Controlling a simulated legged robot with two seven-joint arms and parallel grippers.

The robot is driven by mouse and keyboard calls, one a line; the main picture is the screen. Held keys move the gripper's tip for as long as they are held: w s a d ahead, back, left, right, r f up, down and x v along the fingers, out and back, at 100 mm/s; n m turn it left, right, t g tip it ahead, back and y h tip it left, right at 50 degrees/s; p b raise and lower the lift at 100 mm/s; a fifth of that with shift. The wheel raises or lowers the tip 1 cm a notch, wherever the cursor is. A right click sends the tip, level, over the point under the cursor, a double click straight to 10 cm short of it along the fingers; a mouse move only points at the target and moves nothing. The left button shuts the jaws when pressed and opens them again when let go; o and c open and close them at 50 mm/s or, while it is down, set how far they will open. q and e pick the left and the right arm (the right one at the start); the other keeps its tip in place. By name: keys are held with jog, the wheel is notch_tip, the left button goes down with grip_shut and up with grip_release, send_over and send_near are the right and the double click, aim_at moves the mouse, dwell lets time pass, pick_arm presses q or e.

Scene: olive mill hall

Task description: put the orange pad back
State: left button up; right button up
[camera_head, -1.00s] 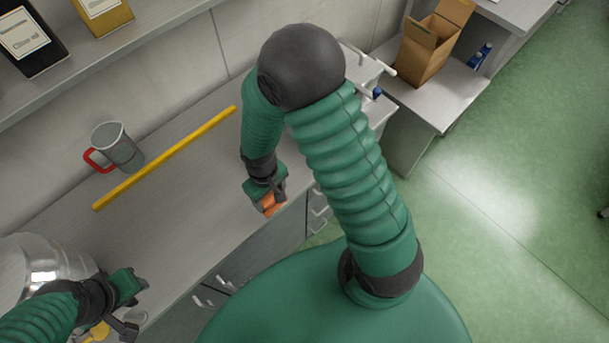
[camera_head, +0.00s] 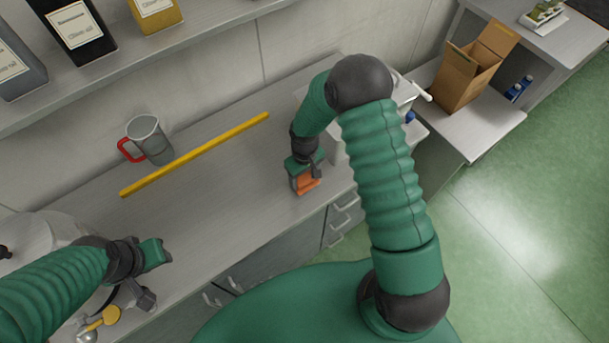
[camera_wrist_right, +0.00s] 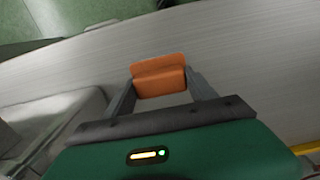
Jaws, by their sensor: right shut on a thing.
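The orange pad (camera_head: 307,184) is a small orange block, held by my right gripper (camera_head: 309,178) over the worktop, near its front edge and right end. In the right wrist view the pad (camera_wrist_right: 159,76) sits between the two grey fingers of my right gripper (camera_wrist_right: 160,88), which are shut on it. I cannot tell whether the pad touches the worktop. My left gripper (camera_head: 155,262) is at the lower left, above the worktop near a metal vessel. Its fingertips do not show clearly.
A yellow bar (camera_head: 195,155) lies along the worktop (camera_head: 225,200), with a grey jug with red handle (camera_head: 150,140) behind it. A white container (camera_head: 408,130) stands partly hidden behind my right arm. An open cardboard box (camera_head: 470,72) stands farther right. The middle worktop is clear.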

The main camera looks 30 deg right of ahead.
jog(key=shift+f, duration=0.45)
jog(key=shift+a+f, duration=0.1)
jog(key=o, duration=1.4)
